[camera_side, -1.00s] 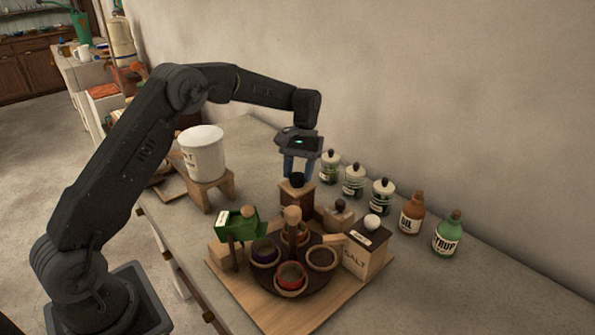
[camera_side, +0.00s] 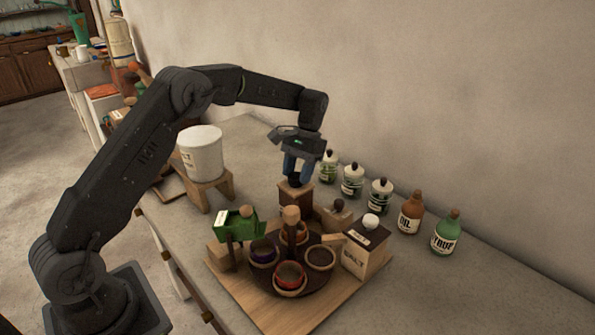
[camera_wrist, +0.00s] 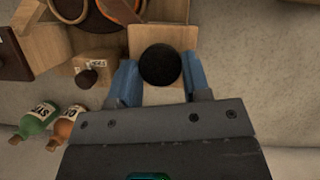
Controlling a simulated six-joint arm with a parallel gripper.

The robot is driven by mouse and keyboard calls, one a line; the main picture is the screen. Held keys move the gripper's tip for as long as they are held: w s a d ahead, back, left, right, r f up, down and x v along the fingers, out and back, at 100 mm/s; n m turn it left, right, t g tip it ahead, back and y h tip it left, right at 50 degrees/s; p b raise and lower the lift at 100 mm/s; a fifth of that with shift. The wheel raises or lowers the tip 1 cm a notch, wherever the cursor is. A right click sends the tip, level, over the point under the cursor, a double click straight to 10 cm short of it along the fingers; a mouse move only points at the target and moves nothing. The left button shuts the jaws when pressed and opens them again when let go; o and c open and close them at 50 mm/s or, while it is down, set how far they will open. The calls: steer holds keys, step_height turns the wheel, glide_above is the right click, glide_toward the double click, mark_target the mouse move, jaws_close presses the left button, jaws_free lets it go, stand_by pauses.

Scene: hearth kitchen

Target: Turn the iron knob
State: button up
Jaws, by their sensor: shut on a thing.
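The iron knob is a round black ball on top of a square wooden block (camera_side: 296,198). In the wrist view the knob (camera_wrist: 160,65) sits between the two blue fingers of my gripper (camera_wrist: 158,82), with pale wood around it. In the side view my gripper (camera_side: 295,172) points down over the block from above, its fingers on either side of the knob (camera_side: 294,181). The gripper is shut on the knob. The fingers partly hide the knob in the side view.
A board (camera_side: 237,297) in front carries a round dark turntable with several small bowls, a green box (camera_side: 239,227) and a salt box (camera_side: 362,259). Jars and bottles (camera_side: 446,234) line the wall side. A white pot (camera_side: 202,152) stands on a wooden stand at left.

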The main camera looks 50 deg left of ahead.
steer(key=o, duration=0.9)
steer(key=shift+v, duration=3.8)
steer(key=shift+s, duration=0.1)
steer(key=s+d+r+m+t, duration=0.1)
steer(key=s+d+r+t, duration=0.2)
steer(key=s+r, duration=0.35)
steer(key=s+d+r+t, duration=0.2)
steer(key=s+d+r, duration=0.1)
steer(key=s+r, duration=0.35)
steer(key=s+d+f+t, duration=0.1)
steer(key=s+f, duration=0.1)
steer(key=s, duration=0.4)
steer(key=s+f+t, duration=0.1)
steer(key=s+t, duration=0.1)
steer(key=s, duration=0.4)
steer(key=s+d+f+m+t, duration=0.1)
steer(key=s+f+t, duration=0.1)
steer(key=s, duration=0.5)
steer(key=shift+s+d+f+y, duration=0.15)
steer(key=shift+d+f+y, duration=0.15)
steer(key=shift+d+y, duration=0.1)
